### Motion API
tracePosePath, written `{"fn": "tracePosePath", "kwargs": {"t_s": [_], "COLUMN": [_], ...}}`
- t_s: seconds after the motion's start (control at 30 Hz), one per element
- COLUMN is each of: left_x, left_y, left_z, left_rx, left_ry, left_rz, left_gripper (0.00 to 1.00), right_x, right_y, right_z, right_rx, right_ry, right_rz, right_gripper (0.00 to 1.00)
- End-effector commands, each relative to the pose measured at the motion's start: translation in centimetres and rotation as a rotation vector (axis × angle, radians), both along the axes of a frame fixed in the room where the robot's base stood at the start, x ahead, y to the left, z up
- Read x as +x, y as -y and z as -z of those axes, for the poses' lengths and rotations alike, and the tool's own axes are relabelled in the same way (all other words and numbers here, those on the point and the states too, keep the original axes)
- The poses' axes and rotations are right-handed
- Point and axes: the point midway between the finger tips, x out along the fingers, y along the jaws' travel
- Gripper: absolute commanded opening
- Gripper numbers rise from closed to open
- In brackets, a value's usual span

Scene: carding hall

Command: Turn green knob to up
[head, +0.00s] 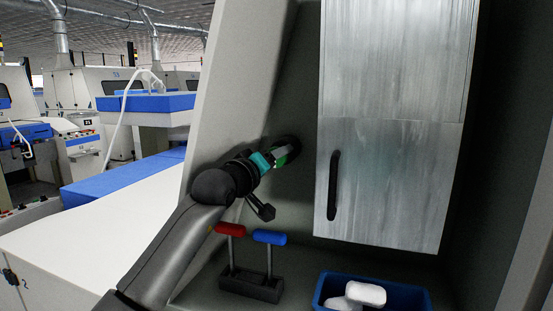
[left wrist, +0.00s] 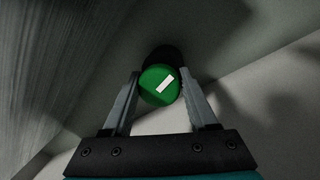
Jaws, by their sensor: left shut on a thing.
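The green knob (left wrist: 155,92) sits on a dark round base on the grey wall, with a short white mark on its face. In the left wrist view the mark slants from lower left to upper right. My left gripper (left wrist: 161,78) has one finger on each side of the knob and is shut on it. In the head view the knob (head: 281,160) is mostly hidden by the fingers of my left gripper (head: 280,156). The mark's direction cannot be told there. My right gripper is not in view.
A grey metal cabinet door (head: 390,180) with a black handle (head: 333,185) is right of the knob. Below stand a red-handled lever (head: 229,229) and a blue-handled lever (head: 270,237). A blue bin (head: 412,298) holding white pieces (head: 365,293) is at the lower right.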

Motion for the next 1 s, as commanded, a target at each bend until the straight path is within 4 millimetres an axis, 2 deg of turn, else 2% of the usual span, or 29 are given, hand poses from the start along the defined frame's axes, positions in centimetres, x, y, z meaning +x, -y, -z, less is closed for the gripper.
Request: {"fn": "tracePosePath", "kwargs": {"t_s": [0.03,0.2,0.57,1.0], "left_x": [0.0,0.0,0.0,-0.1], "left_y": [0.0,0.0,0.1,0.2], "left_z": [-0.1,-0.1,0.1,0.2], "left_rx": [-0.001,-0.001,-0.071,-0.413], "left_ry": [0.002,0.003,-0.019,-0.127], "left_rz": [0.001,0.001,0.001,0.003], "left_gripper": [0.19,0.03,0.03,0.03], "right_x": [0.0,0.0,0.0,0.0], "right_y": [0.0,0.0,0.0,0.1], "right_z": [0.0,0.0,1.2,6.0], "right_rx": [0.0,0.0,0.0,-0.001], "right_ry": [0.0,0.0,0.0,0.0], "right_rz": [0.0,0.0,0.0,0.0], "right_gripper": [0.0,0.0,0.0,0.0]}}
